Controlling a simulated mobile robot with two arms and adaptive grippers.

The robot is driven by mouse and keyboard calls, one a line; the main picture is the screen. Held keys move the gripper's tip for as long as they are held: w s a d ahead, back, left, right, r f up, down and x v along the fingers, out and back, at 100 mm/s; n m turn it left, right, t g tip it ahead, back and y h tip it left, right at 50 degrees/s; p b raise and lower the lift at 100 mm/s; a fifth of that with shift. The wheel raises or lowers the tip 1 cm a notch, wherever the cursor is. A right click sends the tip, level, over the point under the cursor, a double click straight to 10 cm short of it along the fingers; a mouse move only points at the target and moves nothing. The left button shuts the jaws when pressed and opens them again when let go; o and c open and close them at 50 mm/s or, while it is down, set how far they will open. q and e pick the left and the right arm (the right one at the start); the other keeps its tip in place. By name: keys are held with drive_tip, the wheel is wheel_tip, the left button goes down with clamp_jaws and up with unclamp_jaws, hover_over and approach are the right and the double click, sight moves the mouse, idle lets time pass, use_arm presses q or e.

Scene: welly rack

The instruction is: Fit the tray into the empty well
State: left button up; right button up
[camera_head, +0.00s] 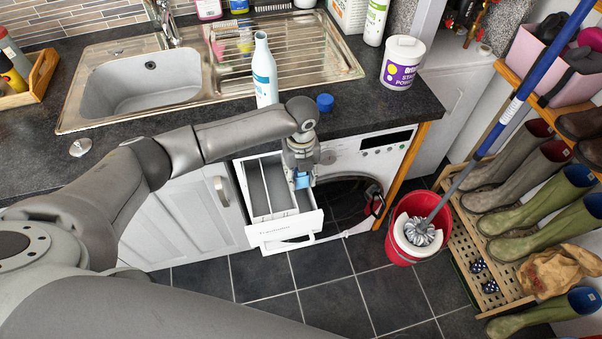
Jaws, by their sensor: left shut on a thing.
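The white drawer (285,228) of the washing machine is pulled out, with long compartments open at the top. My left gripper (302,170) points down over its right side and is shut on a small blue piece (302,180). This piece may be the tray; the gripper hides much of it. It is at or just above the right-hand part of the drawer, and I cannot tell whether it touches. The left compartments look empty; the right one is partly hidden. My right gripper is not in view.
A white bottle (264,70) and a blue cap (325,102) stand on the dark worktop (220,118) behind my left arm. The washer door (377,200) stands open to the right. A red bucket (403,248) with a mop and the boot rack (465,245) are farther right.

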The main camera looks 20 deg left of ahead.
use_arm(q)
drive_tip(key=shift+p, duration=0.55)
idle(0.9)
drive_tip(key=shift+f+b, duration=0.95)
drive_tip(key=shift+f, duration=0.6)
drive_tip(key=o, duration=1)
drive_tip(key=shift+r, duration=0.25)
wheel_tip(320, 180, up, 12)
drive_tip(key=shift+f, duration=0.2)
